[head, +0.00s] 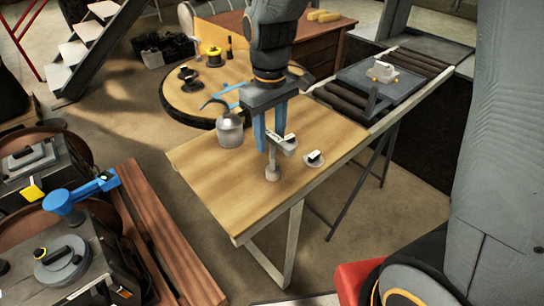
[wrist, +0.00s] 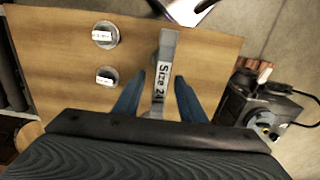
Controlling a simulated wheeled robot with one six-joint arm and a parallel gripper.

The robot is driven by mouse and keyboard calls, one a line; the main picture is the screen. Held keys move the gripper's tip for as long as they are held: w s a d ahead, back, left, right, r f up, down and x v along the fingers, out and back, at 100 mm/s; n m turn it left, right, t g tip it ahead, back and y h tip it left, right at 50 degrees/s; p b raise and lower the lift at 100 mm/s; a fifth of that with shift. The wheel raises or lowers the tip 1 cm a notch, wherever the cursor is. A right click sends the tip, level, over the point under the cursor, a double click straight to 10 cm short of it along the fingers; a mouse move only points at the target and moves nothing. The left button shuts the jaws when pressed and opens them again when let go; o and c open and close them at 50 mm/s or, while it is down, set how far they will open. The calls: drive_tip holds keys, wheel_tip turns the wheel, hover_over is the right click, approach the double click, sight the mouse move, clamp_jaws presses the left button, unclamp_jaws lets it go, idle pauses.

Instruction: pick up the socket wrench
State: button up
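The socket wrench, a grey bar with a white "Size 24" label, shows in the wrist view (wrist: 167,48) between the two blue fingers. In the head view its grey lower end (head: 272,172) is seen at the workbench, just below my gripper; the rest is partly hidden by the fingers. My gripper (head: 270,142) points down over the bench. In the wrist view its fingers (wrist: 160,76) stand apart, one on each side of the wrench, with gaps visible. I cannot tell from the head view how far above the bench the wrench stands.
The wooden workbench (head: 215,185) has free room at its front left. A labelled round piece (head: 315,158) lies to the right; the wrist view shows two such pieces, one farther up (wrist: 105,34) and one nearer (wrist: 107,77). A grey oil can (head: 230,132) stands left of my gripper.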

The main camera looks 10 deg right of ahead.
sight(273, 169)
drive_tip(key=f, duration=0.2)
drive_tip(key=s+f+p, duration=0.1)
drive_tip(key=shift+d+f, duration=0.25)
drive_tip(key=shift+w+f, duration=0.1)
drive_tip(key=shift+f, duration=0.4)
drive_tip(key=shift+c, duration=0.5)
clamp_jaws()
